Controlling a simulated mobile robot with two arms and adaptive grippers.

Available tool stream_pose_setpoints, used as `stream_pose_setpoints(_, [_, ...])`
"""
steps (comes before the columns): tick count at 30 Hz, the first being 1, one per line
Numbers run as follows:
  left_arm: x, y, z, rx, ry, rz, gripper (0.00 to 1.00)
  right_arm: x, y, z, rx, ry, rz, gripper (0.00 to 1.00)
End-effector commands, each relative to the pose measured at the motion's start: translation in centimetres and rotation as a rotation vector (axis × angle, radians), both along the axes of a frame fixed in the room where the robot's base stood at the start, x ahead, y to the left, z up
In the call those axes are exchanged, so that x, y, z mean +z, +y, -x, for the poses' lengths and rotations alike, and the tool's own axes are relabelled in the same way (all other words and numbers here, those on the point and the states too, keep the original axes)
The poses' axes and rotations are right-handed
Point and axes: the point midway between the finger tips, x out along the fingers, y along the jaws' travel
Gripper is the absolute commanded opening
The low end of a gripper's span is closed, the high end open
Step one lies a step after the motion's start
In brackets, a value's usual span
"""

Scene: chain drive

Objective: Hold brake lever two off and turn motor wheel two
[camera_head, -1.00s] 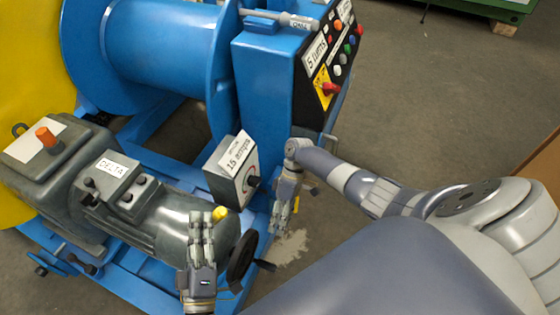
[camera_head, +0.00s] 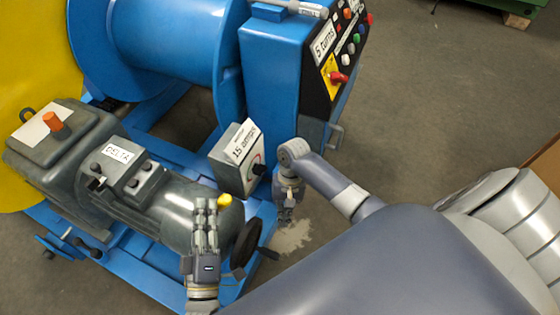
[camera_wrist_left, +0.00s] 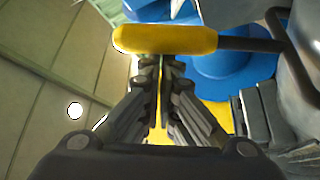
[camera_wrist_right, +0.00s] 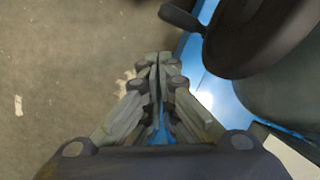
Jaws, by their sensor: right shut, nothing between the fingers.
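The yellow grip of the brake lever (camera_head: 225,199) stands at the end of the grey motor. It also crosses the left wrist view (camera_wrist_left: 165,39), just past my finger ends, with its thin dark rod to the right. My left gripper (camera_head: 206,204) has its fingers together beside this grip; I cannot tell whether they touch it. The dark motor wheel (camera_head: 246,241) is at the motor's right end, with its crank handle (camera_head: 268,253) sticking out right; it shows at the upper right in the right wrist view (camera_wrist_right: 260,35). My right gripper (camera_head: 284,217) is shut and empty, apart from the wheel.
A small gauge box (camera_head: 237,160) stands above the motor's right end. The blue control cabinet (camera_head: 270,90) with its buttons is behind it. The blue frame (camera_head: 135,252) runs under the motor. Bare floor (camera_head: 430,130) lies to the right.

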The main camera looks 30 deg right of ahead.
Motion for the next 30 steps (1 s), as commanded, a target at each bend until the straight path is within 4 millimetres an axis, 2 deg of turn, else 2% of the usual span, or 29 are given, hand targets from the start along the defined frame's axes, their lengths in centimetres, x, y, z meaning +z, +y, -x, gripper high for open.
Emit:
stream_pose_setpoints(1, [-0.7,-0.6,0.5,-0.013,0.016,-0.012,0.0,0.2,0.0,0.1,-0.067,0.0,0.026,0.0])
stream_pose_setpoints(6, [-0.7,-0.6,0.5,-0.013,0.016,-0.012,0.0,0.9,-0.6,0.2,-0.283,-0.005,0.108,0.0])
stream_pose_setpoints(12, [-0.7,-0.6,0.5,-0.013,0.016,-0.012,0.0,1.5,-1.1,0.3,-0.436,-0.014,0.158,0.0])
stream_pose_setpoints(25, [-0.7,-0.6,0.5,-0.013,0.016,-0.012,0.0,1.6,-1.2,0.3,-0.473,-0.014,0.169,0.0])
stream_pose_setpoints(30, [-0.7,-0.6,0.5,-0.013,0.016,-0.012,0.0,0.6,-1.1,0.4,-0.471,-0.012,0.169,0.0])
